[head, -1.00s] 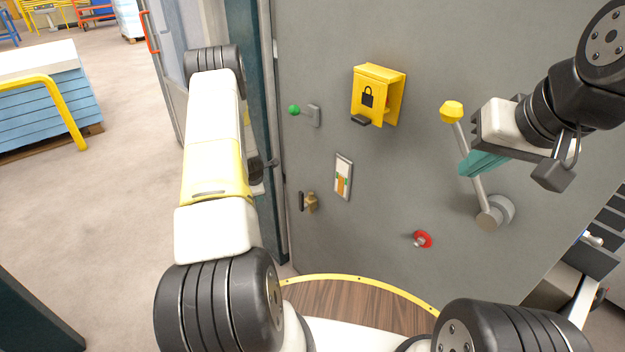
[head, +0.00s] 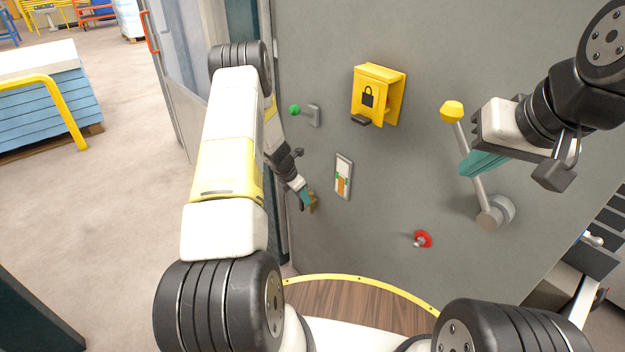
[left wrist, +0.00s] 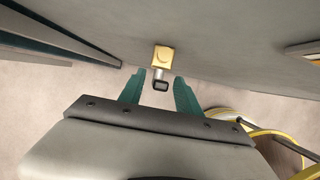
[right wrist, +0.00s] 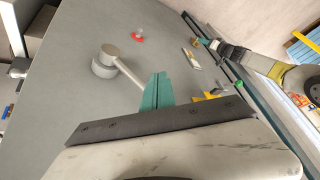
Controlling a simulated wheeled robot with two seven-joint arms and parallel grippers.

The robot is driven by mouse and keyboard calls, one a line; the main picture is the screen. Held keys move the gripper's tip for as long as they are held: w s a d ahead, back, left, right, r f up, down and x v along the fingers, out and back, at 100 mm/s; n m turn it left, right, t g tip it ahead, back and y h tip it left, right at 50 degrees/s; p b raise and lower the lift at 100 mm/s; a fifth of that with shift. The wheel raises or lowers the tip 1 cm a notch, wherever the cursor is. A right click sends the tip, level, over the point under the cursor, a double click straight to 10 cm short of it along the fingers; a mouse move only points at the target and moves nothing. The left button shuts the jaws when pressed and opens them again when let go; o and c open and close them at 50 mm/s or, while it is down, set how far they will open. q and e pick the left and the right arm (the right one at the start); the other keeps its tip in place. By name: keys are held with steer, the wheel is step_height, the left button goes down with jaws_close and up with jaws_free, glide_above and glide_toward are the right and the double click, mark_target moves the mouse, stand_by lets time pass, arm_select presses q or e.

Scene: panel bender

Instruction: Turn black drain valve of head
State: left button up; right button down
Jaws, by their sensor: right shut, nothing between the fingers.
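The drain valve is a brass body (head: 313,204) with a black handle, low on the left side of the grey panel. In the head view my left gripper (head: 305,197) is right at it and covers most of the handle.
The panel (head: 390,200) also carries a green-knobbed lever (head: 296,110), a yellow lock box (head: 377,95), a level gauge (head: 343,176) and a red knob (head: 423,239). A blue stack (head: 45,100) stands far left. Floor left of the panel is clear.

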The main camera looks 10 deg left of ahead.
arm_select(q)
steer(key=shift+w+f, duration=0.1)
steer(key=shift+f, duration=0.1)
steer(key=shift+c, duration=0.4)
jaws_close()
stand_by(1.0)
